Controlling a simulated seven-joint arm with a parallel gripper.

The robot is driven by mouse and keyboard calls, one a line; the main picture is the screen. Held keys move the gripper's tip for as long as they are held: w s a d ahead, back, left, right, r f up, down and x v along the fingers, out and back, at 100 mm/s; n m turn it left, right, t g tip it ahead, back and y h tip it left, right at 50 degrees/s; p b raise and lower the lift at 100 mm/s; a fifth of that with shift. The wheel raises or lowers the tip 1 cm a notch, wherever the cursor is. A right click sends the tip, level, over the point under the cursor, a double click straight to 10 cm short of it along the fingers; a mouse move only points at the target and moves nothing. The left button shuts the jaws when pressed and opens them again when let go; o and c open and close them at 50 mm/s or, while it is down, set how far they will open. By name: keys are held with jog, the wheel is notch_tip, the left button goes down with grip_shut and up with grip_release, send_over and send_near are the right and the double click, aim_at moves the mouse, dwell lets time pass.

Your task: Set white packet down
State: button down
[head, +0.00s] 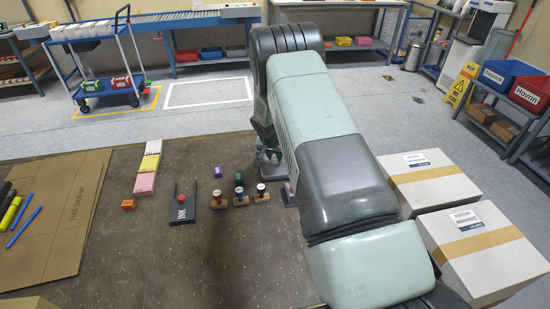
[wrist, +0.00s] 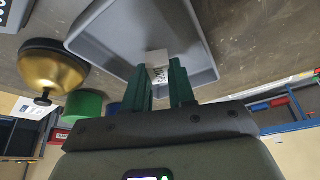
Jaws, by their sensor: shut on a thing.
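A small white packet (wrist: 158,68) with dark print shows between the two green fingers of my gripper (wrist: 161,80) in the wrist view. My gripper is shut on it. The packet is over a shallow grey tray (wrist: 105,30); I cannot tell whether it touches the tray floor. In the head view my arm hides the packet and most of the tray and gripper.
A brass bell (wrist: 52,70) stands beside the tray, with a green cylinder (wrist: 83,106) close by. In the head view, several wooden stamps (head: 239,200), an ink pad (head: 182,208) and coloured blocks (head: 149,163) stand left of my arm. White cartons (head: 430,180) are right.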

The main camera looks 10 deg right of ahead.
jog(key=shift+f, duration=0.6)
jog(key=shift+f, duration=0.15)
jog(key=c, duration=0.9)
grip_release()
jog(key=shift+c, duration=0.2)
